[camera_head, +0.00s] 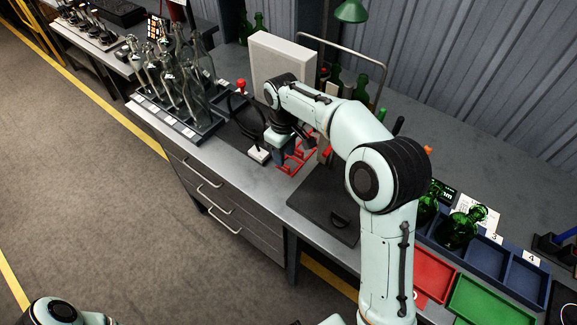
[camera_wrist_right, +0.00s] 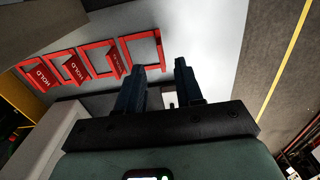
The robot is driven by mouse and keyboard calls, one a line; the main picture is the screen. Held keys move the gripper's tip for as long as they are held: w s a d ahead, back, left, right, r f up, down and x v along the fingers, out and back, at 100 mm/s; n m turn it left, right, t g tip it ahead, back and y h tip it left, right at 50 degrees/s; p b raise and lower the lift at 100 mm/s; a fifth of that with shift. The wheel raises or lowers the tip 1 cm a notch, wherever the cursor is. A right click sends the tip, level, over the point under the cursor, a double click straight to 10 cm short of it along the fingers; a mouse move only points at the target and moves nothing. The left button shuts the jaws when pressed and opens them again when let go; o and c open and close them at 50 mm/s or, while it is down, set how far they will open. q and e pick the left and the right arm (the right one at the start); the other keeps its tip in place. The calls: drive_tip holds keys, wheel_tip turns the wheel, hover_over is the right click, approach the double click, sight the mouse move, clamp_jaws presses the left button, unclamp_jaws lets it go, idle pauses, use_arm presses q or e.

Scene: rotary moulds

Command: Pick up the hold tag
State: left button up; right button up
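Red hold tags lie in a row of red frames on the grey bench; they show in the head view (camera_head: 297,158), partly covered by my right gripper. In the right wrist view three tags marked HOLD show at the left: one far left (camera_wrist_right: 36,77), one in the middle (camera_wrist_right: 73,71) and one nearest my gripper (camera_wrist_right: 116,63). The red frame (camera_wrist_right: 158,47) at the row's right end looks empty. My right gripper (camera_wrist_right: 160,72) is open, its two dark fingers apart beside that end frame, with no tag between them. My left gripper is out of view.
Clear bottles (camera_head: 180,85) stand in a rack (camera_head: 172,122) left of my right gripper. A pale upright box (camera_head: 284,58) stands behind it. A dark mat (camera_head: 322,205) lies in front. Blue bins (camera_head: 487,258) with green bottles, and red and green trays (camera_head: 487,303), are at the right.

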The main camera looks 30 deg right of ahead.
drive_tip(key=shift+a+f, duration=0.1)
drive_tip(key=shift+f, duration=2.6)
clamp_jaws()
